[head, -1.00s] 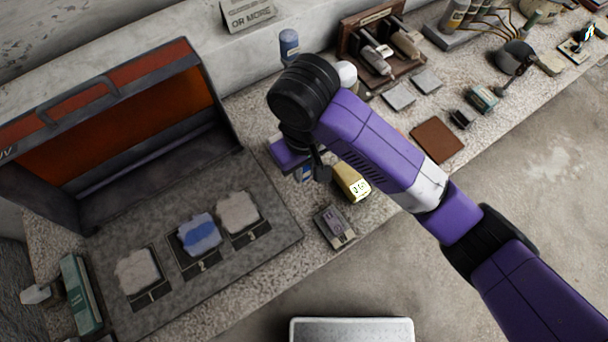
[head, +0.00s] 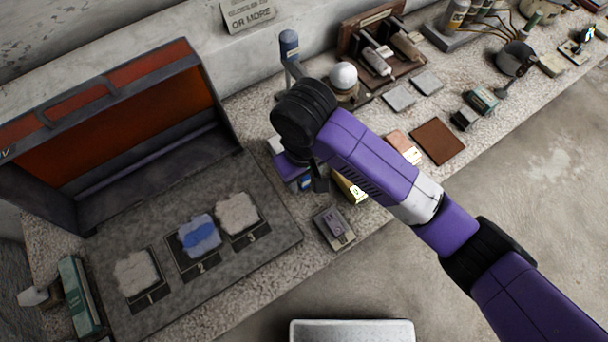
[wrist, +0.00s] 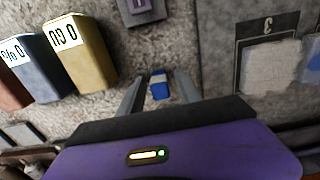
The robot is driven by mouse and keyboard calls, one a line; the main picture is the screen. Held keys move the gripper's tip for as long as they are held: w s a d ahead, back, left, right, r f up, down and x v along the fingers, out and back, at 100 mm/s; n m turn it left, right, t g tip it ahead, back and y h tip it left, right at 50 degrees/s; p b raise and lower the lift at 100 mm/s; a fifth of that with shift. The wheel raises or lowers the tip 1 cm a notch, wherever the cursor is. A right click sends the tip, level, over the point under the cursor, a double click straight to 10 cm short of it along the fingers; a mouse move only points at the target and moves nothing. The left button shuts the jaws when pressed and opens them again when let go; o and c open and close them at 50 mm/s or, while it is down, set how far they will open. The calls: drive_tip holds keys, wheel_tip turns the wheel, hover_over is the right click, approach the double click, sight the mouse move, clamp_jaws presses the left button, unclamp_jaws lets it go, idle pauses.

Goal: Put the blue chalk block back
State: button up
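The blue chalk block (wrist: 159,88), small with a pale end, lies on the speckled counter in the wrist view, between the two finger tips. A gap shows on each side of it. A bit of blue beside my gripper in the head view (head: 305,183) appears to be the same block. My gripper (wrist: 160,78) is open above it, pointing down; its fingers are mostly hidden in the head view. The grey board (head: 275,225) has three numbered places with rough pale patches; the patch at number 2 (head: 200,236) is smeared blue.
A yellow block (head: 348,188) and a small grey device (head: 334,228) stand close to my gripper. An open orange-lined case (head: 130,120) rises behind the board.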

wheel_tip(320, 180, up, 12)
drive_tip(key=p, duration=0.2)
drive_tip(key=shift+r+p, duration=0.15)
drive_tip(key=shift+p, duration=0.25)
drive_tip(key=shift+a, duration=0.1)
